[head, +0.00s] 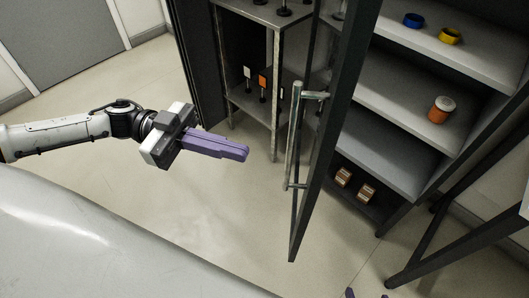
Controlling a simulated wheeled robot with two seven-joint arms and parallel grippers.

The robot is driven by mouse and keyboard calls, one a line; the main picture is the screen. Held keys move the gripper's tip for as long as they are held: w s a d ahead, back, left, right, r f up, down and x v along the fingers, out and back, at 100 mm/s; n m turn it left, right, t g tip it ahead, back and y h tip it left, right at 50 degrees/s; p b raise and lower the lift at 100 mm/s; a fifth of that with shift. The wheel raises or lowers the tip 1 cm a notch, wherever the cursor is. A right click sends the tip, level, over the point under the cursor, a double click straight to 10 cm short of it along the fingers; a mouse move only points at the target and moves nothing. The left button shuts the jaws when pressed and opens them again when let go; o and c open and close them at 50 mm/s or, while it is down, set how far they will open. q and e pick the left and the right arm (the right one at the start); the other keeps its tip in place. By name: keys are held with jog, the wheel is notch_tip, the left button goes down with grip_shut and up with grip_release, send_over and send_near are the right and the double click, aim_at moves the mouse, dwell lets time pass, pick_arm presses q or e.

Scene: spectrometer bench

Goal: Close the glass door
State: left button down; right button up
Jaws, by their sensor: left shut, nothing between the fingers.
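The glass door (332,130) has a dark frame and stands open, swung out from the cabinet toward me, seen nearly edge-on. Its metal bar handle (292,137) stands upright on the door's left face. My left gripper (245,152) has purple fingers, which are shut and empty. It points right, to the left of the handle in the picture, with a gap between them.
The cabinet's shelves (408,92) hold a blue ring (413,20), a yellow ring (451,37), an orange-and-white jar (441,110) and brown blocks (366,192). A metal-framed table (273,100) stands behind the door. A dark frame (440,262) is at right. Floor (215,210) around my left gripper is clear.

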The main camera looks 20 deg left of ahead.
pick_arm(q)
jog(key=d+p, duration=0.1)
jog(key=d, duration=0.5)
jog(key=shift+w+d, duration=0.25)
jog(key=shift+w, duration=0.1)
jog(key=shift+d, duration=0.15)
